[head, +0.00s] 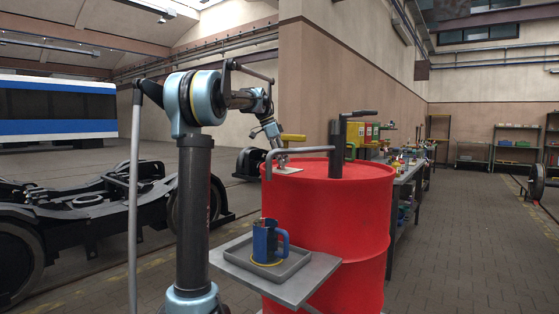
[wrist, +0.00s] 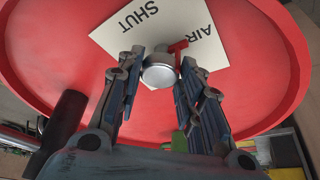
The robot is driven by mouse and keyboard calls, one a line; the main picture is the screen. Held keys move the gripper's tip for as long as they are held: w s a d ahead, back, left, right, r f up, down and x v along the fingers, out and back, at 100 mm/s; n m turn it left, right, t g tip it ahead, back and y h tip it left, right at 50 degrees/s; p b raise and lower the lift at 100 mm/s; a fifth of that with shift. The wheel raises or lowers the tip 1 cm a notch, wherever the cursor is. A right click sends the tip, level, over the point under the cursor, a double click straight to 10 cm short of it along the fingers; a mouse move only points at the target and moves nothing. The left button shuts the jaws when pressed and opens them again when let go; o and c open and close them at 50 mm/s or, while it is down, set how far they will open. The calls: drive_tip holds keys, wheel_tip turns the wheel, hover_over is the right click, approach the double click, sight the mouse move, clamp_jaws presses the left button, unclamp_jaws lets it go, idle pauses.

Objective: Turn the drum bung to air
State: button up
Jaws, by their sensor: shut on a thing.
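The red drum (head: 335,215) stands upright, and its lid (wrist: 50,80) fills most of the wrist view. A white plate (wrist: 120,38) on the lid carries the words SHUT, at upper left, and AIR, at upper right. The round silver drum bung (wrist: 160,72) sits at the plate's lower edge. A red pointer (wrist: 179,47) by the bung lies on the AIR side. My gripper (wrist: 162,68) is shut on the bung, one finger on each side. In the head view my gripper (head: 279,150) is low over the drum top, and the bung is too small to make out.
A shelf (head: 305,285) in front of the drum holds a grey tray (head: 290,268) with a blue jug (head: 266,241). A workbench (head: 405,180) stands behind; a bogie (head: 90,210) is at left.

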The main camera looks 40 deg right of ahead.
drive_tip(key=shift+w, duration=0.1)
drive_tip(key=o, duration=1)
drive_tip(key=shift+o, duration=0.2)
drive_tip(key=shift+r, duration=0.1)
drive_tip(key=v, duration=1.1)
drive_tip(key=shift+w+r, duration=0.15)
drive_tip(key=shift+r, duration=0.15)
drive_tip(key=shift+a, duration=0.15)
